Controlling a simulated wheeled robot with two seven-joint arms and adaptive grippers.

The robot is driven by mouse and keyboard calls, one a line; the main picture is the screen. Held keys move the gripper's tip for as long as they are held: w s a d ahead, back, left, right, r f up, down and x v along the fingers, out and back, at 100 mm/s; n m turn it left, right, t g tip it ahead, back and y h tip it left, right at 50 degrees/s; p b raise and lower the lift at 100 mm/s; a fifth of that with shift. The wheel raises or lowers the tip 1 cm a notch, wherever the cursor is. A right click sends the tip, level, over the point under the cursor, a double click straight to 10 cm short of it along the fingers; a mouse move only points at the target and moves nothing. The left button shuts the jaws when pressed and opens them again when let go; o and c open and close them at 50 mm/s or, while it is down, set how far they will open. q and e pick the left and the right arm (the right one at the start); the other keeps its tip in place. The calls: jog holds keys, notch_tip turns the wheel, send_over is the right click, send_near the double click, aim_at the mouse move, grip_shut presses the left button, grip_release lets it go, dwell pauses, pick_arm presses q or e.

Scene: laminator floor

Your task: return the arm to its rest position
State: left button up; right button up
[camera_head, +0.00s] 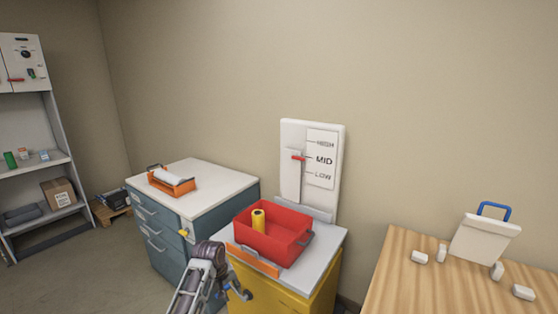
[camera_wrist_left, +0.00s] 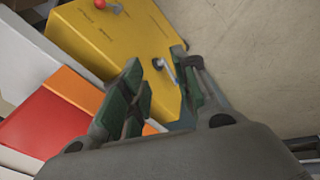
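My left arm comes up from the bottom of the head view, in front of a yellow cabinet (camera_head: 285,299). Its gripper (camera_head: 236,292) is small there, beside the cabinet's front left edge. In the left wrist view the two dark green-padded fingers of my left gripper (camera_wrist_left: 162,88) stand apart with nothing held between them. The yellow cabinet (camera_wrist_left: 112,42) lies beyond the fingers, with a small metal handle (camera_wrist_left: 168,70) showing between them. I cannot tell whether a finger touches it. My right gripper is in neither view.
A red bin (camera_head: 268,246) with a yellow roll (camera_head: 258,219) sits on the cabinet's grey top, below a HIGH/MID/LOW lever panel (camera_head: 320,160). A blue drawer unit (camera_head: 160,242) stands left, a wooden table (camera_head: 425,292) right. Floor at left (camera_head: 75,275) is clear.

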pick_arm(q)
jog(key=s+a+f+m, duration=0.1)
jog(key=s+f+m, duration=0.1)
jog(key=s, duration=0.6)
jog(key=s+a+f+m, duration=0.2)
jog(key=s+f, duration=0.1)
jog(key=s, duration=0.4)
jog(key=s+a+r+m+y, duration=0.1)
jog(key=s+r+m, duration=0.1)
jog(key=s, duration=0.7)
jog(key=s+a+r+m, duration=0.1)
jog(key=s+r+m, duration=0.2)
jog(key=s, duration=0.6)
notch_tip(320, 180, down, 34)
jog(key=s+g, duration=0.1)
jog(key=s, duration=0.1)
jog(key=s+a+f, duration=0.2)
jog(key=s+f, duration=0.7)
jog(key=s, duration=0.2)
jog(key=s+a+f+g, duration=0.1)
jog(key=s+a+f, duration=0.1)
jog(key=s+f, duration=0.8)
jog(key=shift+s+a, duration=0.2)
jog(key=shift+s, duration=0.5)
jog(key=shift+f, duration=0.1)
